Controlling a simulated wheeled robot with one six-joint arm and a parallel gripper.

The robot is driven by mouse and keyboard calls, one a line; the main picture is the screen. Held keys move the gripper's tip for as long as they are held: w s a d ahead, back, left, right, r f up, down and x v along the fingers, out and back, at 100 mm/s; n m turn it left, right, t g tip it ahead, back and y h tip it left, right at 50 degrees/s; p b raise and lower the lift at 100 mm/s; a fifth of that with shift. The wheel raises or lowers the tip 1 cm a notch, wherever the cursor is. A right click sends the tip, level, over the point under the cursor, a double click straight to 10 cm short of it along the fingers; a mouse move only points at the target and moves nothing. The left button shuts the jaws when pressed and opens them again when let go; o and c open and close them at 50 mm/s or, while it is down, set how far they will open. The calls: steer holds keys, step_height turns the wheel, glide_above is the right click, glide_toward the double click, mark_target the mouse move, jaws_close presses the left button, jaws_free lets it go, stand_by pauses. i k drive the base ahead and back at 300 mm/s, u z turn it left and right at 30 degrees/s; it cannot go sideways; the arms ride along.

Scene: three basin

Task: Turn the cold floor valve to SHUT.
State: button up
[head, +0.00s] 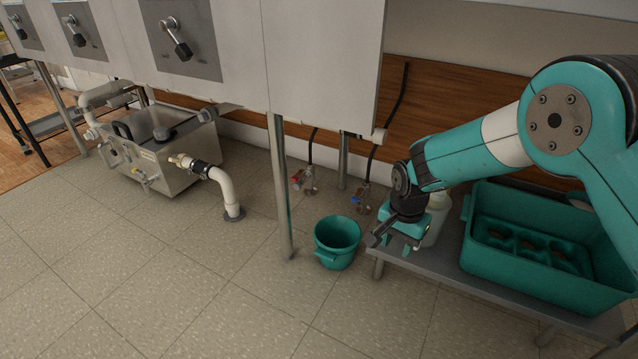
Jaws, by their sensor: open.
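Two small floor valves stand under the basin unit, each with a dark hose running up from it. The blue-handled floor valve (359,201), the cold one by its colour, is on the right, behind the teal bucket. The red-handled floor valve (297,180) is further left. The blue handle is too small to read as open or shut, and no SHUT marking can be made out. My gripper (393,243) is open and empty, pointing down near the left end of the low grey bench. In the picture it is right of and below the blue-handled valve, apart from it.
A teal bucket (336,245) stands on the floor beside a metal leg (280,190). The low bench (430,262) carries a pale bottle (437,215) and a teal crate (520,291). A metal box with pipes (165,175) is at left. The front floor is clear.

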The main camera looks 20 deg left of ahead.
mark_target(360, 193)
steer(key=u, duration=0.2)
steer(key=i, duration=1.25)
steer(key=u, duration=0.1)
